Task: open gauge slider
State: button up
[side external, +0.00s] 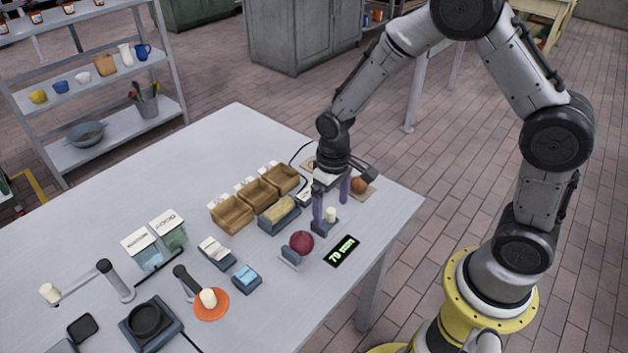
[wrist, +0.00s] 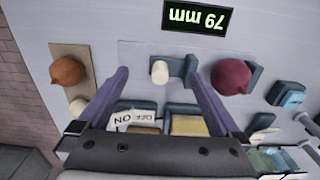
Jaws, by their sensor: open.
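The gauge lies near the table's front edge, with a green-lit display (side external: 342,251) that reads 79 mm in the wrist view (wrist: 197,16). Its slider has a dark block with an upright white knob (side external: 331,214), also seen in the wrist view (wrist: 160,72). A red onion (side external: 301,242) sits between the slider's jaw and the dark fixed jaw (side external: 290,258); the wrist view shows it (wrist: 231,77) close beside the slider jaw. My gripper (side external: 331,215) is open, its purple fingers on either side of the knob in the wrist view (wrist: 157,65). I cannot tell whether they touch it.
A brown onion (wrist: 67,71) lies on a wooden board left of the gripper in the wrist view. Wooden bins (side external: 232,214) and an ON/OFF switch (wrist: 134,118) stand behind. A blue-topped block (side external: 246,279) and an orange disc (side external: 211,305) lie further left.

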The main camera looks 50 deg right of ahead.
aim_at(331, 210)
jog(key=shift+r, duration=3.05)
jog(key=shift+r, duration=0.2)
jog(key=s+d+r+t, duration=0.1)
jog(key=s+r+t, duration=0.1)
jog(key=r, duration=0.5)
jog(key=s+d+r+t, duration=0.1)
jog(key=s+r+t, duration=0.1)
jog(key=r, duration=0.5)
jog(key=s+r+t, duration=0.1)
jog(key=s+r, duration=0.1)
jog(key=s, duration=1.3)
jog(key=shift+d+t, duration=0.3)
jog(key=shift+d, duration=0.1)
jog(key=shift+c, duration=0.3)
